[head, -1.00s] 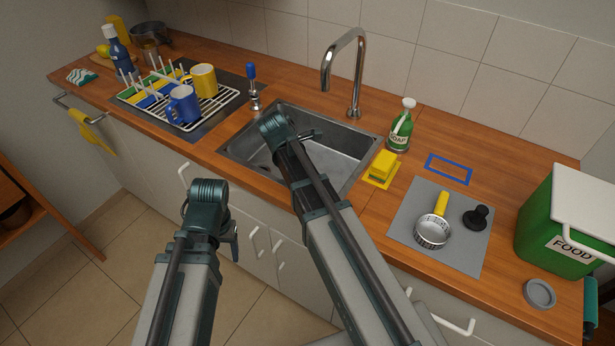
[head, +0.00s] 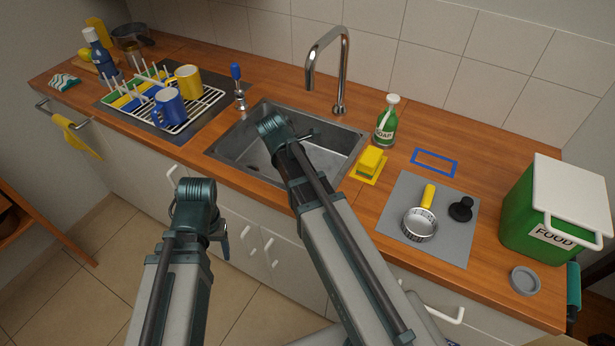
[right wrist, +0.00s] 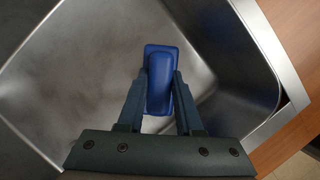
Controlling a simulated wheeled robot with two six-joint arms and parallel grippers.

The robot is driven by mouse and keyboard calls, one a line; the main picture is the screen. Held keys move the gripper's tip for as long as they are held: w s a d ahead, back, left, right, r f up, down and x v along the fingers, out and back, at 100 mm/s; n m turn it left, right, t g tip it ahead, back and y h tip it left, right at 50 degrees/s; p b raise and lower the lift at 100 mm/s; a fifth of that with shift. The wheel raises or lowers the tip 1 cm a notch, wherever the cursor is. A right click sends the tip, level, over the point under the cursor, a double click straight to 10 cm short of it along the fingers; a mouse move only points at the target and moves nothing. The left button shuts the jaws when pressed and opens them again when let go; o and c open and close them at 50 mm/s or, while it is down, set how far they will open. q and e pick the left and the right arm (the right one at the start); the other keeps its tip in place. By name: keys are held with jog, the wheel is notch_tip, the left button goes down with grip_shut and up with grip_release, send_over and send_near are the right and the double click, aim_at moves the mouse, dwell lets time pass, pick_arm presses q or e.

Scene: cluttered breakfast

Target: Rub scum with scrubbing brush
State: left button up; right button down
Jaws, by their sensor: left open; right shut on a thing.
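The blue scrubbing brush (right wrist: 158,80) is held in my right gripper (right wrist: 160,98), whose two fingers are shut on it from either side. In the right wrist view it is over or against the sink floor; I cannot tell whether it touches. The steel sink (head: 228,150) shows dull, pale smudges (right wrist: 85,75) on its floor in the right wrist view; I cannot tell for sure which are scum and which are reflections. In the head view my right arm reaches over the sink and hides the brush. My left gripper (head: 223,240) is open and empty, in front of the counter.
The faucet (head: 340,75) rises behind the sink. A yellow sponge (head: 371,160) and green soap bottle (head: 386,122) stand right of it. A dish rack (head: 195,112) with mugs is at left. A grey mat (head: 398,205) with a strainer and a green food bin (head: 540,220) are at right.

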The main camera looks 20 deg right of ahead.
jog(key=shift+r+p, duration=2.1)
jog(key=shift+r, duration=0.35)
notch_tip(320, 180, up, 3)
jog(key=p, duration=0.3)
